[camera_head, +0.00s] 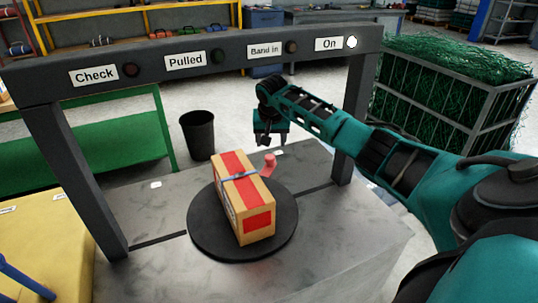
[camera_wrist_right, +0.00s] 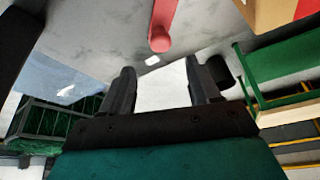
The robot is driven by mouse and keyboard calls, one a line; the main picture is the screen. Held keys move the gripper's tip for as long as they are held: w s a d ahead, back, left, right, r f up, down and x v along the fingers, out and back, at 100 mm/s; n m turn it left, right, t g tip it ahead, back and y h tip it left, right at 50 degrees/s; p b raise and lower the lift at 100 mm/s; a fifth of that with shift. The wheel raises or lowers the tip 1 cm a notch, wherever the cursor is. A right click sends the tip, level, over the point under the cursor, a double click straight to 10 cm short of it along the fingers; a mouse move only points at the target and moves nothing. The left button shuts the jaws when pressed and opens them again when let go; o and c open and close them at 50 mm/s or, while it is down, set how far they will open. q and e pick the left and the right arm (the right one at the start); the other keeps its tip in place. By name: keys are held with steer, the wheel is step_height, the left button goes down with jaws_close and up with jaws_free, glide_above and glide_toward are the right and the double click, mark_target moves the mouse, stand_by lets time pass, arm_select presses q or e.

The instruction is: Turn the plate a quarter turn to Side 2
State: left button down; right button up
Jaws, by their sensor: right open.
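The round dark plate (camera_head: 280,235) lies on the grey table under a gantry frame. A cardboard box (camera_head: 243,196) with red panels and a blue band around it stands on the plate, turned at an angle. A red handle (camera_head: 268,165) sticks up at the plate's far right edge, behind the box. My right gripper (camera_head: 270,140) is beyond the handle, apart from it. In the right wrist view, my right gripper (camera_wrist_right: 158,75) is open and empty, with the red handle (camera_wrist_right: 160,38) ahead of its fingertips. My left gripper is out of view. The "Side 2" mark cannot be read.
The gantry (camera_head: 100,85) carries signs "Check", "Pulled", "Band in" and "On"; the lamp beside "On" (camera_head: 351,42) is lit white. Its posts flank the table (camera_head: 330,240). A black bin (camera_head: 198,134) stands behind, and a cage of green netting (camera_head: 440,95) is at right.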

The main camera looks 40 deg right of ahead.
mark_target(270, 156)
steer(key=b+x, duration=0.2)
steer(key=x, duration=0.6)
steer(key=shift+w+f, duration=0.1)
steer(key=shift+f, duration=0.05)
steer(key=shift+d+f, duration=0.1)
steer(key=shift+f, duration=0.1)
steer(key=shift+w, duration=0.1)
steer(key=c, duration=0.7)
jaws_close()
